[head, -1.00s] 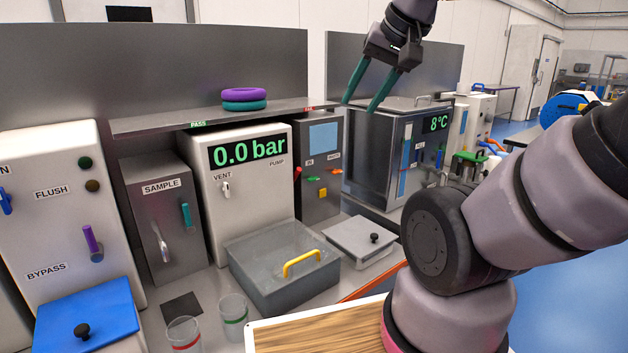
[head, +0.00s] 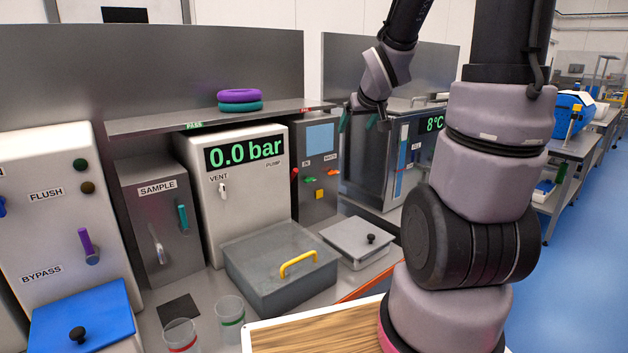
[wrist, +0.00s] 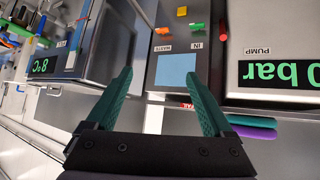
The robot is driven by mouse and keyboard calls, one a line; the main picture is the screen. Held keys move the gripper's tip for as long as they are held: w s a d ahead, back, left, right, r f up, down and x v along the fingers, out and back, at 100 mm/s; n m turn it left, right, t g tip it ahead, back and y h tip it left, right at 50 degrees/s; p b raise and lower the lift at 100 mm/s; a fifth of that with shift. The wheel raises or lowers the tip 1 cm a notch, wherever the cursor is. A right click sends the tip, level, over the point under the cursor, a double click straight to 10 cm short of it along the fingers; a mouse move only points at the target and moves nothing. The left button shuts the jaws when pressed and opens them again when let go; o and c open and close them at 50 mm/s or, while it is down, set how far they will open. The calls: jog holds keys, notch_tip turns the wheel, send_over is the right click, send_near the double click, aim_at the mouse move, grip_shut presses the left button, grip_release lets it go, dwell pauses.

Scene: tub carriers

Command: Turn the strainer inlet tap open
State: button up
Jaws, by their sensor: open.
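No label reading "strainer" is legible. A grey cabinet (head: 317,205) with a pale blue panel (head: 320,138) has small labels that read IN and WASTE in the wrist view. Below the IN label is a small green handle (wrist: 197,29); below WASTE is an orange handle (wrist: 163,31). Both also show small in the head view, where I cannot tell their exact turn. My gripper (head: 360,122) is open and empty, to the right of the cabinet in the head view. In the wrist view its green fingers (wrist: 166,88) frame the pale blue panel, apart from both handles.
A white pump unit (head: 262,195) reading 0.0 bar stands left of the cabinet. A shelf (head: 160,120) with purple and teal rings (head: 240,100) runs above. A lidded grey tub (head: 270,270) and a smaller lidded container (head: 345,238) sit in front. A cooler (head: 385,160) reads 8°C.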

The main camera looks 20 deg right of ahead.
jog(key=w+f+n+t+y, duration=0.1)
jog(key=w+f+n+y, duration=0.15)
jog(key=w+f, duration=0.5)
jog(key=n+t+y, duration=0.2)
jog(key=n+y, duration=0.1)
jog(key=y, duration=0.1)
send_near(310, 179)
jog(key=shift+m, duration=0.25)
jog(key=x, duration=0.7)
jog(key=shift+w+a+f, duration=0.1)
jog(key=shift+w+a, duration=0.05)
jog(key=shift+w, duration=0.1)
grip_shut()
